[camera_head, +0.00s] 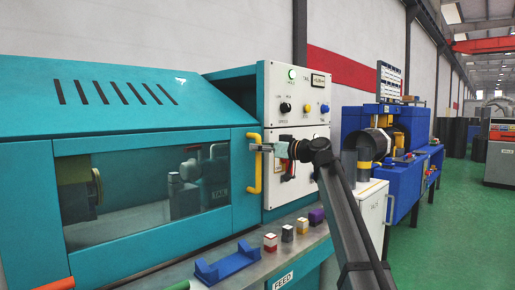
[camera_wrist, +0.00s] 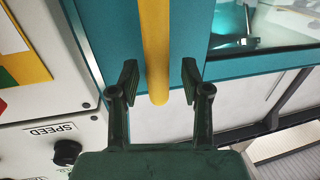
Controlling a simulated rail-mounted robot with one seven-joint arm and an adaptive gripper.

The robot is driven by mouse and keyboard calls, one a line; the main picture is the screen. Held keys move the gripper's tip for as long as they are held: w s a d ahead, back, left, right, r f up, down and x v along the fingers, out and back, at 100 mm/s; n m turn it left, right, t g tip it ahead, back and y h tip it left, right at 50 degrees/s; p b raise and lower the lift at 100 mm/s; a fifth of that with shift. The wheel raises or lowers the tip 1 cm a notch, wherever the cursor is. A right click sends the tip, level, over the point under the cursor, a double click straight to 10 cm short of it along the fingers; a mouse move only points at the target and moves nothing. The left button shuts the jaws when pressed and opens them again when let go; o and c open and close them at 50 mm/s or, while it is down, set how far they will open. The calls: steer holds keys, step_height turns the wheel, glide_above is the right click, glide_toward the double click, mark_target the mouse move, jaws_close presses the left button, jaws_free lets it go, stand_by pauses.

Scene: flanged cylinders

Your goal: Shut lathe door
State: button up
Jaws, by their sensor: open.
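The lathe door (camera_head: 140,149) is a teal panel with a wide window at the front of the lathe; part of it also shows in the wrist view (camera_wrist: 188,40). The yellow vertical handle (camera_head: 254,180) is at its right side, close to the control panel. My gripper (camera_head: 262,148) is at the upper part of the handle. In the wrist view my gripper (camera_wrist: 160,80) is open, with the handle (camera_wrist: 155,45) between its two fingers and gaps on both sides. I cannot tell whether the door is fully closed.
The white control panel (camera_head: 293,90) with knobs stands right of the door. A blue cradle (camera_head: 226,263) and several small coloured blocks, including a purple one (camera_head: 317,216), sit on the grey ledge in front. A blue machine (camera_head: 400,130) stands farther right, beside open green floor (camera_head: 465,225).

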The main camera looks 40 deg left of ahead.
steer(key=w+d, duration=0.1)
steer(key=d, duration=0.9)
steer(key=shift+d, duration=0.4)
